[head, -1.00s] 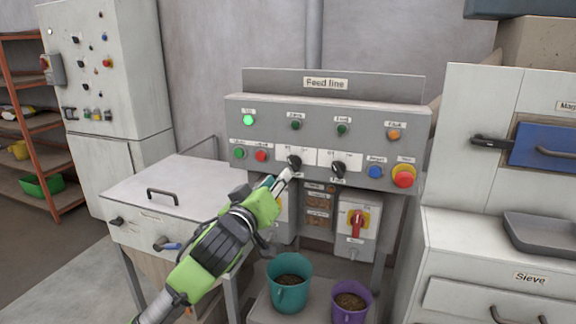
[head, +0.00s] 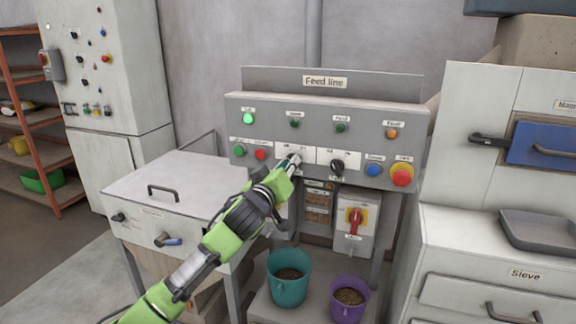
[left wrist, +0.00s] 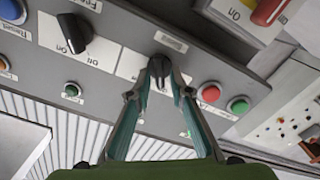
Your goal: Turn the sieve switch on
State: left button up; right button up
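The feed line panel (head: 330,104) carries two black rotary knobs on white plates; their small labels are too blurred for me to tell which is the sieve switch. My left gripper (head: 295,160) is at the left knob and mostly hides it in the head view. In the left wrist view, the fingers (left wrist: 160,80) stand apart on either side of this left knob (left wrist: 160,66). Whether they press on it I cannot tell. The right knob (head: 338,166) is free and also shows in the left wrist view (left wrist: 75,33). My right gripper is out of view.
A green lamp (head: 249,119) is lit at the panel's upper left. Green and red buttons (head: 260,154) lie left of the left knob; a blue button (head: 374,170) and a red mushroom button (head: 402,175) lie right. A red-handled switch (head: 355,219) and two buckets are below.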

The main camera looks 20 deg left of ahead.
pick_arm(q)
grip_shut()
jog(key=shift+d+m+p, duration=0.15)
jog(key=shift+m+p, duration=1.3)
jog(key=shift+m, duration=1.55)
jog(key=shift+d+m+p, duration=0.1)
jog(key=shift+m+p, duration=1.35)
jog(key=shift+m, duration=1.55)
jog(key=shift+o, duration=2.3)
grip_release()
